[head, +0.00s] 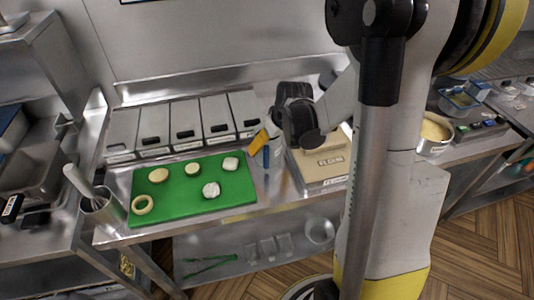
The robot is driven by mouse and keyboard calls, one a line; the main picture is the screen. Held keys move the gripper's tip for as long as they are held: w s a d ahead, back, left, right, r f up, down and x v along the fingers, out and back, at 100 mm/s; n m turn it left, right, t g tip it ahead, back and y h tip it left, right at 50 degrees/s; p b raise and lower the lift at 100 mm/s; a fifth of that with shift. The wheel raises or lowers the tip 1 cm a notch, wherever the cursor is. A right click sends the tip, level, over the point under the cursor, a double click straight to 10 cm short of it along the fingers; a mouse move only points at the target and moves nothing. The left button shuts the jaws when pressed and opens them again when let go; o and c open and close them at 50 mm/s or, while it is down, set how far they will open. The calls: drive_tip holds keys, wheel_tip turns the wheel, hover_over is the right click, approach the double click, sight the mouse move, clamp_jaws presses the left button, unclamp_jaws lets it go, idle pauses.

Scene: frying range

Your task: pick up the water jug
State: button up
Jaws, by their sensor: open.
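I cannot make out a water jug for certain in the head view.
The green board (233,200) carries pale rounds and lumps. A beige FLOUR bin (318,161) stands right of my gripper. A utensil canister (103,210) is at left, a metal pot (431,147) at right. Green tongs (209,264) lie on the lower shelf.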

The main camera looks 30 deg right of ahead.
drive_tip(key=shift+x, duration=0.95)
drive_tip(key=shift+r, duration=0.1)
drive_tip(key=c, duration=1.5)
drive_tip(key=shift+o, duration=0.2)
drive_tip(key=shift+r, duration=0.1)
